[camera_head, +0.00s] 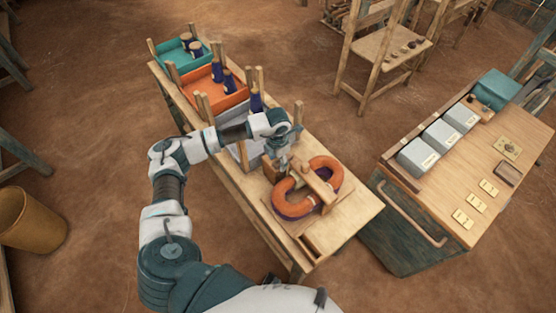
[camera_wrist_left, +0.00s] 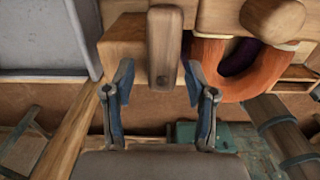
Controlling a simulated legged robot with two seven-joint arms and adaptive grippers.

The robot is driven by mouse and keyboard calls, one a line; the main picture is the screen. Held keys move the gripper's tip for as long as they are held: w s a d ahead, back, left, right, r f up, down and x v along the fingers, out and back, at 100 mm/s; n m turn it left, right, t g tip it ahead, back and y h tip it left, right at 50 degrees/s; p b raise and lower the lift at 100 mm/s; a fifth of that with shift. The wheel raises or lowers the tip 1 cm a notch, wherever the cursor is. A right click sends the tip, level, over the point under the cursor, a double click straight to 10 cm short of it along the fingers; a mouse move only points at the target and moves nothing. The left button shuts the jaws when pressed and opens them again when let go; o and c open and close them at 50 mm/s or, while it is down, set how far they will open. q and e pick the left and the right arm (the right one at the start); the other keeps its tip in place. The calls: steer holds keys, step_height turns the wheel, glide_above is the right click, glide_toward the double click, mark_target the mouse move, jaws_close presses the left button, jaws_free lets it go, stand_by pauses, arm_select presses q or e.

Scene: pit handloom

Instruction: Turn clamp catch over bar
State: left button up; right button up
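My left gripper (camera_head: 283,161) reaches over the work table to the clamp beside an orange and purple hank (camera_head: 292,205). In the left wrist view, my left gripper (camera_wrist_left: 158,68) is open, its two blue-grey fingers apart. A wooden catch (camera_wrist_left: 164,40), a narrow rounded piece with a small dark hole near its lower end, lies between and beyond the fingertips. Contact with it cannot be told. A wooden bar (camera_head: 320,187) crosses the hank in the head view. The hank also shows in the wrist view (camera_wrist_left: 238,88), under a rounded wooden knob (camera_wrist_left: 272,18). My right gripper is not in view.
Wooden posts (camera_head: 298,115) stand close to my left wrist. Teal (camera_head: 180,52) and orange (camera_head: 212,88) trays with dark cones are farther along the table. A second bench (camera_head: 470,165) with grey boxes stands to the right, across a floor gap.

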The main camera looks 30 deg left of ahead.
mark_target(278, 161)
arm_select(q)
steer(key=shift+r, duration=0.1)
step_height(278, 161, up, 12)
steer(key=shift+f, duration=0.2)
stand_by(0.7)
